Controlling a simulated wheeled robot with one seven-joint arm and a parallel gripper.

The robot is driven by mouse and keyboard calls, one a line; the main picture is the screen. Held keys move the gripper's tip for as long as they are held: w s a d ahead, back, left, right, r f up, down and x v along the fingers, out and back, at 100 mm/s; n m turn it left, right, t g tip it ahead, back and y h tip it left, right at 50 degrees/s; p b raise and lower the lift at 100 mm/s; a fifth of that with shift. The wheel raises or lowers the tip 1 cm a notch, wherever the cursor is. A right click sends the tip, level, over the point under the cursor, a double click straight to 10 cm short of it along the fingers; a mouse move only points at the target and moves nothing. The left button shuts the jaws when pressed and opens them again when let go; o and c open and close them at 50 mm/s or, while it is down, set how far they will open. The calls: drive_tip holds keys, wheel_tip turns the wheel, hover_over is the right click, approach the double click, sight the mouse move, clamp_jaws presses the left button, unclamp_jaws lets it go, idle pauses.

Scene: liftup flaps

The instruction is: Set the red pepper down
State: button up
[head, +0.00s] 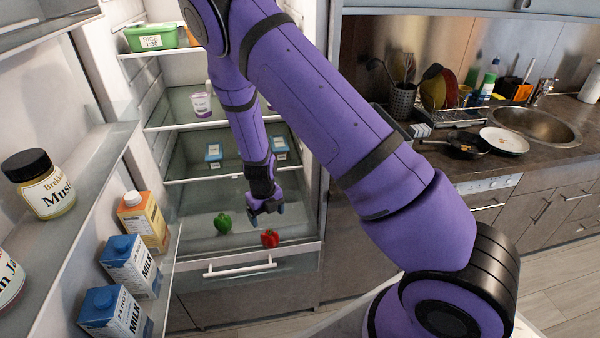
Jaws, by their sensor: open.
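A red pepper (270,238) lies on the lowest glass shelf (192,240) of the open fridge, near its front edge. My gripper (268,211) is open just above and behind the red pepper, apart from it as far as I can see. The fingers are small in the head view, and the far one is partly hidden. A green pepper (223,223) lies on the same shelf to the left of my gripper.
A drawer with a white handle (240,268) is below the shelf. The fridge door at left holds milk cartons (131,264), a juice carton (141,219) and a mustard jar (40,184). Upper shelves hold containers (214,152). A counter with a sink (524,124) is at right.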

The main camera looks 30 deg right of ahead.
drive_tip(key=s+r+n+t+y, duration=0.15)
drive_tip(key=s+r+n, duration=0.25)
drive_tip(key=r+n, duration=0.85)
drive_tip(key=s+r+n+t+y, duration=0.1)
drive_tip(key=s+r+n+y, duration=0.3)
drive_tip(key=r, duration=1.5)
drive_tip(key=s+d+r+n+t+h, duration=0.1)
drive_tip(key=s+d+r+n+h, duration=0.1)
drive_tip(key=s+r+n, duration=0.5)
drive_tip(key=s+d+r+n+t+h, duration=0.1)
drive_tip(key=s+d+r+n+h, duration=0.2)
drive_tip(key=s+n, duration=0.8)
drive_tip(key=s+d+r, duration=0.2)
drive_tip(key=s+r, duration=0.1)
drive_tip(key=r, duration=0.1)
drive_tip(key=shift+t, duration=0.35)
drive_tip(key=shift+r, duration=0.1)
